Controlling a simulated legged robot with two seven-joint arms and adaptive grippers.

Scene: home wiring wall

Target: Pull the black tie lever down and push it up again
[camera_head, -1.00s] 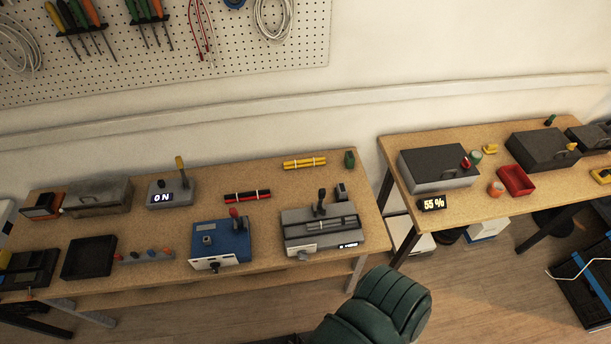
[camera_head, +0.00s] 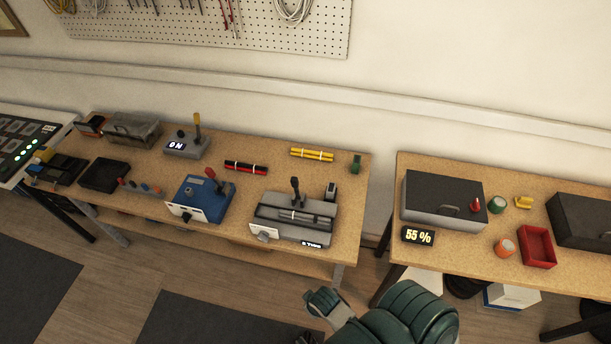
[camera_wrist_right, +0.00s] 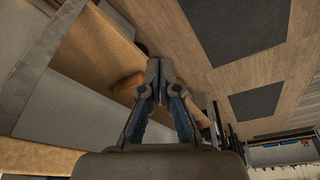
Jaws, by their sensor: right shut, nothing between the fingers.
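The black tie lever (camera_head: 295,188) stands upright on a grey tie machine (camera_head: 318,210) at the right end of the left bench. Bundled dark rods lie across the machine's top, and a small lit display (camera_head: 312,245) is on its front edge. My right gripper (camera_wrist_right: 160,70) shows in the right wrist view with its fingers together and nothing between them. It is apart from the lever, which that view does not show. In the head view my green right arm is at the bottom, below the bench front. My left gripper is not in view.
A blue box with a red lever (camera_head: 204,198) stands left of the tie machine. A grey box with a yellow lever (camera_head: 187,144) is behind. Red-black rods (camera_head: 246,168) and yellow rods (camera_head: 312,154) lie behind the machine. A gap separates the right bench (camera_head: 465,240).

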